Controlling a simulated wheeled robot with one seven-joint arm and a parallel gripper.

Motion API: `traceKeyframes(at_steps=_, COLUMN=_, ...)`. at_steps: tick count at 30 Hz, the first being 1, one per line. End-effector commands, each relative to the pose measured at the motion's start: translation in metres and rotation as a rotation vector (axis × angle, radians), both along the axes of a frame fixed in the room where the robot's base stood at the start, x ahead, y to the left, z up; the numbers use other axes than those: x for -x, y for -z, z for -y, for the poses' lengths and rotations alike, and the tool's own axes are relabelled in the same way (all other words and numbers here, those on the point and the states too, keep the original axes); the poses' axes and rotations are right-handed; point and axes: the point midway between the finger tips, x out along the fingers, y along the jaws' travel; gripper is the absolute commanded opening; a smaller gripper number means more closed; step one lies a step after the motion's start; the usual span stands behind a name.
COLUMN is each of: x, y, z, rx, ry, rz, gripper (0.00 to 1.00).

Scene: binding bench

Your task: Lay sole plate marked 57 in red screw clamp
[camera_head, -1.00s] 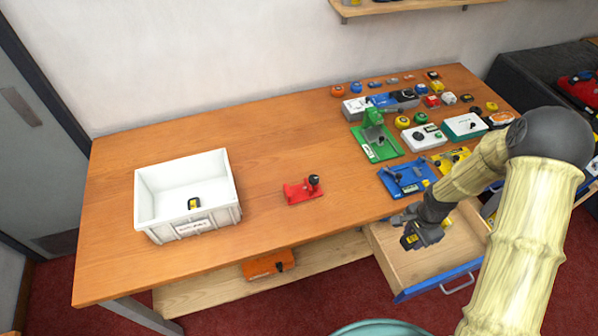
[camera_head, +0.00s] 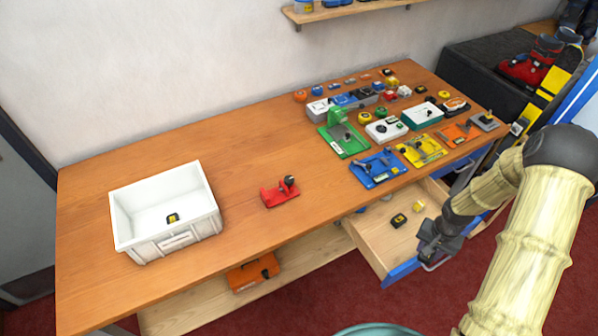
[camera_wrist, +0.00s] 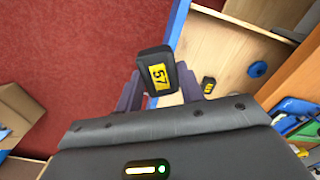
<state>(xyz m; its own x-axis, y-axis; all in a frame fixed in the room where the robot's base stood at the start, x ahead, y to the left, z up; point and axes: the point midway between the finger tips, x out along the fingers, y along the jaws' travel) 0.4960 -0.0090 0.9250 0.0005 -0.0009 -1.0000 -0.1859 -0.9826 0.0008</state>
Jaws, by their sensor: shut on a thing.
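The sole plate marked 57 (camera_wrist: 157,72) is a small black block with a yellow label, held between the fingers in the wrist view. My gripper (camera_head: 428,260) is shut on it, over the front right of the open drawer in the head view; the plate itself is hard to make out there. The red screw clamp (camera_head: 281,192) stands on the bench, right of the white bin, with a dark knob on top. Nothing shows in it.
The open drawer (camera_head: 372,232) holds another black plate (camera_head: 399,220) and a yellow piece (camera_head: 418,206). A white bin (camera_head: 190,242) with one small plate stands at left. Blue (camera_head: 362,178), yellow (camera_head: 437,153) and green (camera_head: 335,148) fixtures crowd the right. Bench around the red clamp is clear.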

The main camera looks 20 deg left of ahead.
Motion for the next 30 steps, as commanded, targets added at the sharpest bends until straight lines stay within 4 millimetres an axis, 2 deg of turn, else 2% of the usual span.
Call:
traceKeyframes(at_steps=1, x=0.000, y=0.014, z=0.015, rx=0.000, ry=-0.029, rz=-0.001, gripper=0.21)
traceKeyframes(at_steps=3, x=0.001, y=0.031, z=0.031, rx=-0.001, ry=-0.079, rz=0.000, gripper=0.21)
traceKeyframes(at_steps=6, x=0.002, y=0.053, z=0.043, rx=-0.001, ry=-0.128, rz=0.000, gripper=0.21)
traceKeyframes(at_steps=15, x=0.004, y=0.114, z=0.058, rx=-0.001, ry=-0.182, rz=0.001, gripper=0.21)
traceKeyframes(at_steps=20, x=0.004, y=0.127, z=0.059, rx=-0.001, ry=-0.190, rz=0.001, gripper=0.21)
traceKeyframes(at_steps=30, x=0.005, y=0.125, z=0.063, rx=-0.001, ry=-0.184, rz=0.001, gripper=0.21)
